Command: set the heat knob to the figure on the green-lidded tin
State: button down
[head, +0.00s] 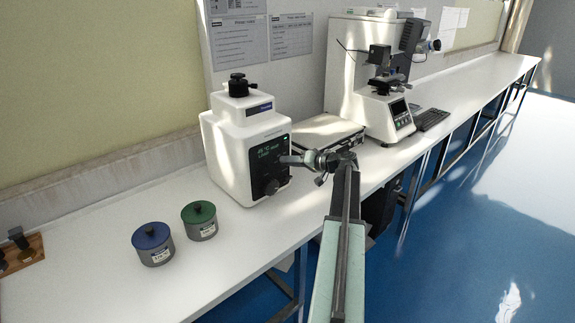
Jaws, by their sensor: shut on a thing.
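The green-lidded tin (200,229) stands on the white bench; it has a grey body and a pale label whose figure is too small to read. To its right stands a white device (228,150) with a black front panel and a small lit display (268,149), too blurred to read surely. A dark round knob (271,187) shows low on the panel. My gripper (286,160) reaches in from the right at the panel's right side, above that dark knob. It is shut on a knob there, mostly hidden by the jaws; I cannot tell its setting.
A blue-lidded tin (153,252) stands left of the green one. A wooden stand (22,258) is at the far left. The bench front is clear.

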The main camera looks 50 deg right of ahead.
jog(key=shift+w+r, duration=0.1)
jog(key=shift+w, duration=0.05)
jog(key=c, duration=1.1)
grip_release()
jog(key=shift+c, duration=0.2)
jog(key=p+v, duration=0.2)
jog(key=v, duration=0.5)
jog(key=shift+s, duration=0.35)
jog(key=shift+s+d, duration=0.1)
